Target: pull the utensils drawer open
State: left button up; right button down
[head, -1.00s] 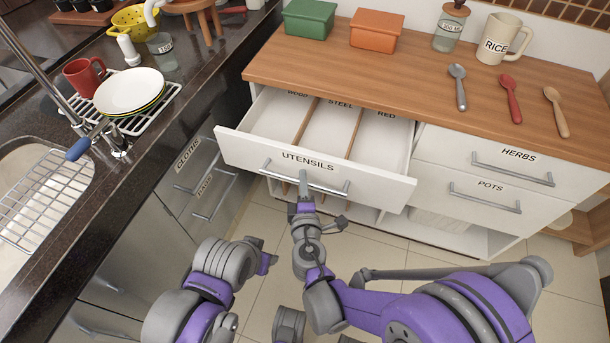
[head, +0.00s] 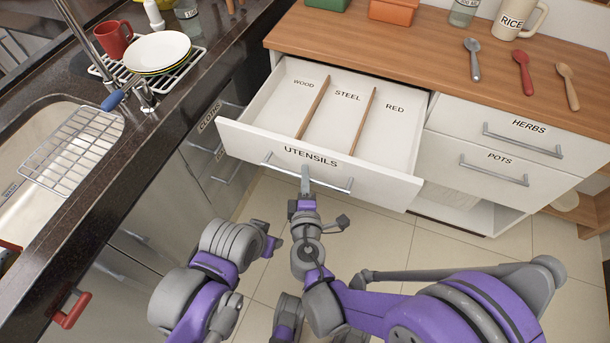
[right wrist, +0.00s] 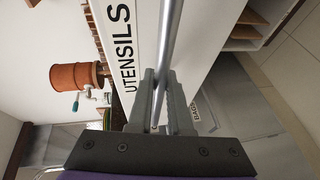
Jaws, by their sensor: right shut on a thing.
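The utensils drawer (head: 239,137) is pulled well out of the wooden-topped cabinet. Its three compartments, marked WOOD, STEEL and RED, are in view and empty, with two wooden dividers between them. Its bar handle (head: 330,183) runs along the front under the UTENSILS label. My right gripper (head: 305,178) is at the middle of this handle. In the right wrist view, its two fingers (right wrist: 160,95) stand on either side of the handle bar (right wrist: 168,50), shut on it. My left gripper (head: 270,243) is low, left of the right one, apart from the drawer; its jaws are unclear.
A grey spoon (head: 474,58), a red spoon (head: 522,70) and a wooden spoon (head: 568,86) lie on the wooden top. The herbs drawer (head: 520,125) and pots drawer (head: 495,168) are closed. The dark sink counter (head: 165,115) stands close on the left.

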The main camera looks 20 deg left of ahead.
jog(key=c, duration=0.8)
grip_release()
jog(key=shift+c, duration=0.2)
jog(key=shift+s, duration=0.1)
jog(key=v, duration=1)
jog(key=shift+s+r, duration=0.15)
jog(key=shift+s, duration=0.15)
jog(key=shift+w+d, duration=0.1)
jog(key=shift+d, duration=0.05)
